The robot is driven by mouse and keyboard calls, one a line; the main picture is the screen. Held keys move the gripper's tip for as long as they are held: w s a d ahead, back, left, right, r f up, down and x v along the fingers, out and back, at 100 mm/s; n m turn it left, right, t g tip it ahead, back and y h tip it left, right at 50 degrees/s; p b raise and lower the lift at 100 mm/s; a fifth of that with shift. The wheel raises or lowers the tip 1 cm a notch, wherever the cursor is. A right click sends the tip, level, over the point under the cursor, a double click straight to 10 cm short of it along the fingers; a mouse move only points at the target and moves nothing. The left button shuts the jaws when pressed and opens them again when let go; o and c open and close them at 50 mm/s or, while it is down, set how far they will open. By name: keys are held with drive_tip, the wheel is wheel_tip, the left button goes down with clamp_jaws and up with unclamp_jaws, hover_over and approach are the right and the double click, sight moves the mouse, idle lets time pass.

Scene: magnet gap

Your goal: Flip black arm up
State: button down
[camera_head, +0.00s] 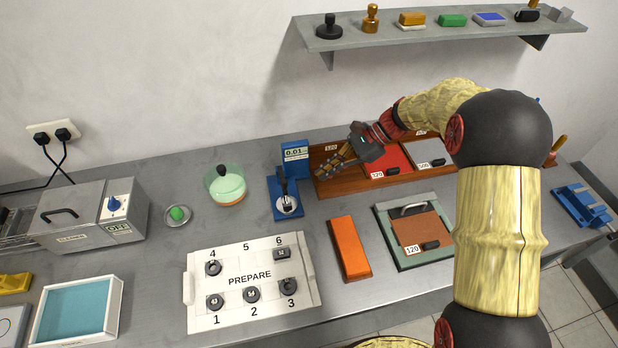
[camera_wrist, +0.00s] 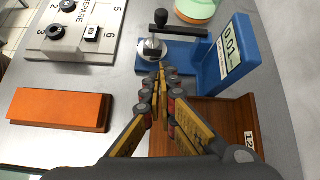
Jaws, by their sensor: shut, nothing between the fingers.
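The blue gauge stand (camera_head: 296,156) has a small display reading 0.01 and a flat blue base. It also shows in the wrist view (camera_wrist: 230,55). Its black arm (camera_head: 283,182) reaches out over a round silver plate (camera_head: 289,206) on the base. In the wrist view the black arm (camera_wrist: 190,29) lies roughly level, with a black knob at its left end above the plate. My gripper (camera_head: 323,177) is shut and empty, just right of the stand. In the wrist view its fingertips (camera_wrist: 162,68) point at the base and stay apart from the arm.
A wooden tray (camera_head: 330,190) with red and grey pads lies under my gripper. An orange block (camera_head: 349,248) and the white PREPARE board (camera_head: 230,312) lie in front. A green glass bowl (camera_head: 226,184) stands left of the gauge. A shelf (camera_head: 440,36) hangs above.

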sight(285, 198)
drive_tip(key=shift+s+a+r+m, duration=0.4)
drive_tip(key=shift+a+r+m, duration=0.05)
drive_tip(key=shift+r+m, duration=0.25)
drive_tip(key=b+x, duration=0.3)
drive_tip(key=x, duration=0.7)
drive_tip(key=shift+a+r, duration=0.1)
drive_tip(key=shift+s+r+p, duration=0.1)
drive_tip(key=shift+r+p, duration=0.1)
drive_tip(key=shift+p, duration=0.15)
